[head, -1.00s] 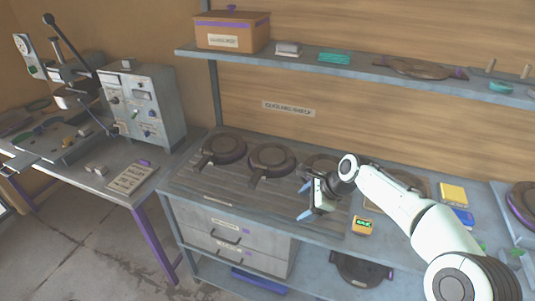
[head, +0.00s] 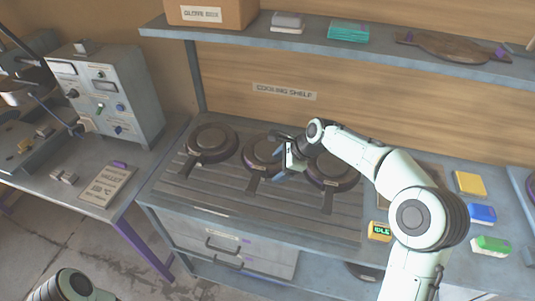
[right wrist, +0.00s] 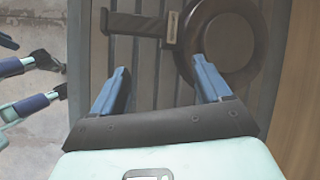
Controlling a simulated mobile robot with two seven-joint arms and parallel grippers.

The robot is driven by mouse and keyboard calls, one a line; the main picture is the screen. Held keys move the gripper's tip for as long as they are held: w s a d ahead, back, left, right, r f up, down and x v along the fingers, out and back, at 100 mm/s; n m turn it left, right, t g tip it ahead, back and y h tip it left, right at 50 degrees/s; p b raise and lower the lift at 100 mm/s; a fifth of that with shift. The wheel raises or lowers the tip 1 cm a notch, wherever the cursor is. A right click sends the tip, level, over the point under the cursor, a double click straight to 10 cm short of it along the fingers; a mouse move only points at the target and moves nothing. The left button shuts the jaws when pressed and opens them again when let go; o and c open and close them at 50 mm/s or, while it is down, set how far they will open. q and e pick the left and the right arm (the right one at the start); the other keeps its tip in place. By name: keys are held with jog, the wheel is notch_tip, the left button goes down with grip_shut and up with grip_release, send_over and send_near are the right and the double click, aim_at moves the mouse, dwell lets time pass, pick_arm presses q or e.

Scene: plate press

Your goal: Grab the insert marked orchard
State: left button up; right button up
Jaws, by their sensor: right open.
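Three round dark inserts with flat handles lie on the slatted rack (head: 225,205): a left one (head: 210,138), a middle one (head: 258,150) and a right one (head: 333,173). Each handle has a small pale label too small to read, so I cannot tell which is marked orchard. My right gripper (head: 281,176) is open and empty between the middle and right inserts. In the right wrist view its blue fingers are apart (right wrist: 160,85), with an insert (right wrist: 249,68) and its labelled handle just beyond them.
A sign reading "cooling shelf" is on the wall behind. A small box (head: 380,232) showing "IDLE" stands right of the rack. Yellow (head: 469,183), blue (head: 481,213) and green (head: 491,245) blocks lie farther right. An upper shelf (head: 370,60) overhangs the back.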

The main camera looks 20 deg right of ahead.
aim_at(265, 174)
jog(key=x, duration=0.8)
jog(key=shift+w+a+f+p, duration=0.1)
jog(key=shift+w+a+p, duration=0.1)
jog(key=shift+w+p, duration=0.25)
